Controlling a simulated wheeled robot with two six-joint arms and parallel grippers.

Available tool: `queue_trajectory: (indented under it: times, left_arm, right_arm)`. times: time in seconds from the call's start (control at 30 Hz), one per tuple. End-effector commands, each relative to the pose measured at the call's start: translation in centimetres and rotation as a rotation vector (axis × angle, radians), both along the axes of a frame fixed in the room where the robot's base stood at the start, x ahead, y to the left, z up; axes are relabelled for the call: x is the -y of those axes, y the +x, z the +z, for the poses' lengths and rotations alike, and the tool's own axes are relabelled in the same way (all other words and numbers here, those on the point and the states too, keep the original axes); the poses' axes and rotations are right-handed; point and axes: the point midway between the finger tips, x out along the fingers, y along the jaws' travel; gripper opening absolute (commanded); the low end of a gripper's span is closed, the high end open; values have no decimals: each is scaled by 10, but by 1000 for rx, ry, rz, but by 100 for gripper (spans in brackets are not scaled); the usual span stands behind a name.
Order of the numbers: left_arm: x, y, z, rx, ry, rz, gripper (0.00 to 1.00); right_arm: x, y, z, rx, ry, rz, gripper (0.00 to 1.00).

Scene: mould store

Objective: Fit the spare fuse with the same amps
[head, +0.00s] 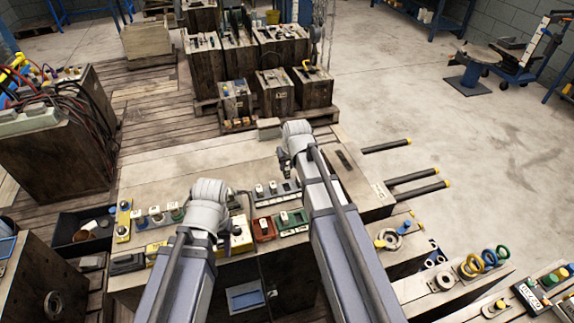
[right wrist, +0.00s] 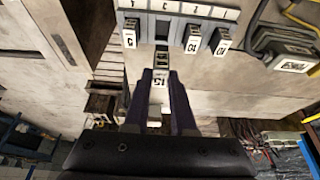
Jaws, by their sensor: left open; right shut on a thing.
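My right gripper (right wrist: 160,74) is shut on a fuse (right wrist: 160,82) with a white label that seems to read 15. The fuse is just below a grey fuse block (right wrist: 175,13), in line with a gap in its row. Contact between them cannot be told. The block carries a fuse that seems marked 5 (right wrist: 129,37) left of the gap and two that seem marked 10 (right wrist: 193,38) to its right. In the head view my right gripper (head: 284,162) is over the bench by the block (head: 281,195). My left gripper (head: 233,203) is open, largely hidden by its wrist.
The bench (head: 155,172) holds a red block (head: 263,229), a green block (head: 291,221) and a yellow strip (head: 123,222) close by. Black bars with yellow tips (head: 410,177) stick out at the right. Crates (head: 274,92) stand behind. Concrete floor at the right is open.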

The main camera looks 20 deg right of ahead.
Motion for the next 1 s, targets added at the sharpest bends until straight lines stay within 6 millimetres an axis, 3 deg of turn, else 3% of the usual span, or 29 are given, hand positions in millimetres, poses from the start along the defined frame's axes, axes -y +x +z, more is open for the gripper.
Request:
queue_trajectory:
  times: [0.27,0.7,1.0]
  left_arm:
    - [0,0,-12,0,0,0,49]
    - [0,0,-49,0,0,0,49]
    - [0,0,-55,0,0,0,49]
  right_arm:
    - [0,0,-12,0,0,0,0]
    - [0,0,-49,0,0,0,0]
    - [0,0,-55,0,0,0,0]
